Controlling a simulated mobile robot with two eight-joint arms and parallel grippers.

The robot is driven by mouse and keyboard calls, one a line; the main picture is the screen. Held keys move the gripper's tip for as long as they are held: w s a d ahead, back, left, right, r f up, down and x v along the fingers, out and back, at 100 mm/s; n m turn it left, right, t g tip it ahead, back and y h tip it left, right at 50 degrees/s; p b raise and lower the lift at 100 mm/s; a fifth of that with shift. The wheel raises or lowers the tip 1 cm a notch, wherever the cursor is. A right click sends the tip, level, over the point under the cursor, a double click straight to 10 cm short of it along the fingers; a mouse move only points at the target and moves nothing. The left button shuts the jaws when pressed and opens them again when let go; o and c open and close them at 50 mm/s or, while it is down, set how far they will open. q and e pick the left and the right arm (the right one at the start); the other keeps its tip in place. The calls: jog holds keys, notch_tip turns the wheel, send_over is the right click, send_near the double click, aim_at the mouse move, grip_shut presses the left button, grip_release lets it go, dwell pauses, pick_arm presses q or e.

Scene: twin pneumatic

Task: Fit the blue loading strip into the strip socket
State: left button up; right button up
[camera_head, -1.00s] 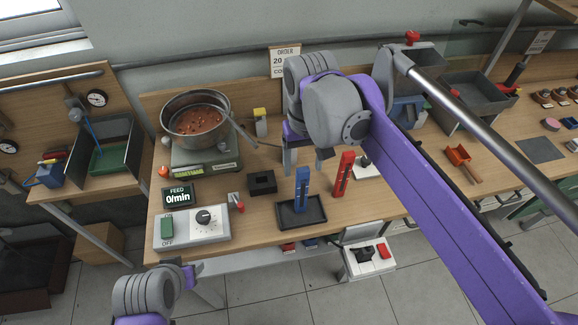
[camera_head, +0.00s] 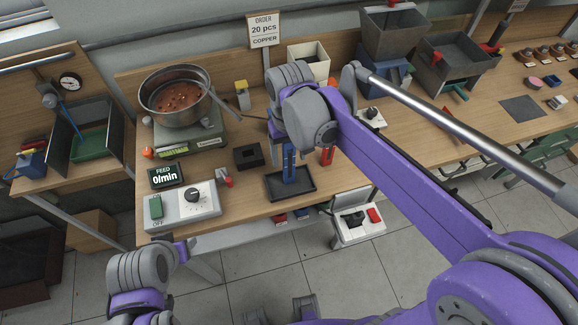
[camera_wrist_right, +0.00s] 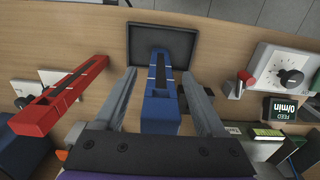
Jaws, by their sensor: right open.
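The blue loading strip (camera_head: 289,162) stands upright in a shallow black tray (camera_head: 308,188) on the bench. My right gripper (camera_wrist_right: 158,88) is open in the right wrist view, one finger on each side of the blue strip (camera_wrist_right: 165,68), with visible gaps. In the head view my right wrist hides the strip's top and the fingers. A black block with a square opening (camera_head: 249,156), which looks like the strip socket, sits left of the tray. My left arm shows at the lower left; I cannot make out its gripper.
A red strip (camera_head: 327,156) stands right of the blue one, close to my right gripper; it also shows in the wrist view (camera_wrist_right: 60,98). The feed control box (camera_head: 190,208), display (camera_head: 166,175) and copper bowl (camera_head: 176,97) are on the left. A white box (camera_head: 358,226) sits below the bench front.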

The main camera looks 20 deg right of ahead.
jog(key=shift+f, duration=0.35)
grip_shut()
dwell(1.2)
